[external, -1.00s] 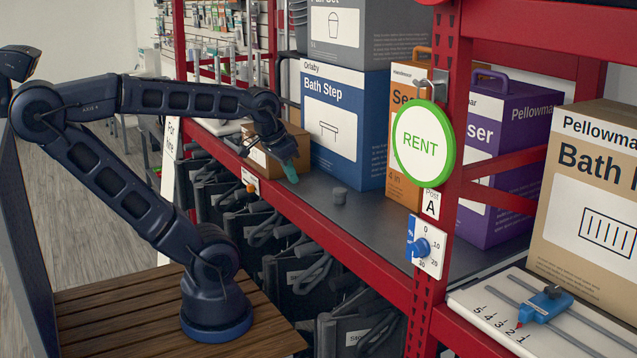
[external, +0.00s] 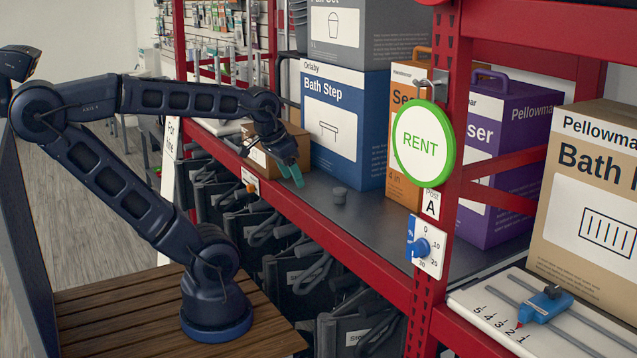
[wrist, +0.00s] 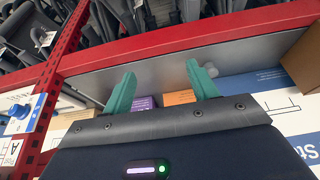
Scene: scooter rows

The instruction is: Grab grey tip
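The grey tip (external: 340,196) is a small dark grey stub with a wider base, standing on the grey shelf in front of the bath step box. In the wrist view a small grey rounded piece (wrist: 210,69), which looks like the tip, shows just beyond the right finger and is partly hidden by it. My gripper (external: 293,176) has teal fingers and hangs over the shelf, left of the tip and apart from it. In the wrist view my gripper (wrist: 161,69) is open, with nothing between its fingers.
A cardboard box (external: 268,160) stands close behind my gripper. The blue bath step box (external: 345,125) and orange box (external: 400,190) stand behind the tip. The red shelf edge (external: 330,250) runs in front.

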